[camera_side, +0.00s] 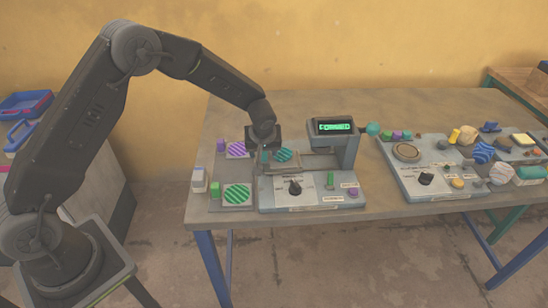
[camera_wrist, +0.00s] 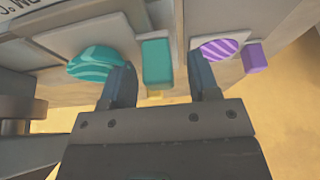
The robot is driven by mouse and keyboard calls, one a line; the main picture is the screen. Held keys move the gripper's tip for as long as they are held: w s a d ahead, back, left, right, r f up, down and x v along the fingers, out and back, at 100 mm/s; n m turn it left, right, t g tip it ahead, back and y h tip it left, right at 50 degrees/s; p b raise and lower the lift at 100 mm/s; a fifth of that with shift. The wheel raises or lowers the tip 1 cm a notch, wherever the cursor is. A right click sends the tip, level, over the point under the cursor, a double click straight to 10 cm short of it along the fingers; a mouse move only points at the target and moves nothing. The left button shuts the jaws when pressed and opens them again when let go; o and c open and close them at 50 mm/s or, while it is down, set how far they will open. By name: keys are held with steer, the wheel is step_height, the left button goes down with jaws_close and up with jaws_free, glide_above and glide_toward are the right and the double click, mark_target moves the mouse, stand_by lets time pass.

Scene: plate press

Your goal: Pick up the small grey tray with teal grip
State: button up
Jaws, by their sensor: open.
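The small grey tray carries a teal striped disc, which shows in the wrist view (camera_wrist: 93,62) and in the side view (camera_side: 284,155). Its upright teal grip (camera_wrist: 156,60) stands beside the disc, and part of it shows under my gripper in the side view (camera_side: 264,157). My gripper (camera_wrist: 162,76) is open, with one finger on each side of the teal grip and gaps visible on both sides. In the side view my gripper (camera_side: 263,142) points down over the grip and hides part of the tray. Whether the fingers touch anything is not clear.
A purple striped disc (camera_side: 237,149) with a purple grip (camera_side: 221,146) lies just left. A green striped disc (camera_side: 237,194) and green grip (camera_side: 215,189) are in front. The press with its lit display (camera_side: 334,126) stands close right. A cluttered panel (camera_side: 407,152) is farther right.

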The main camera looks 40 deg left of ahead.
steer(key=c, duration=1)
steer(key=shift+r, duration=0.1)
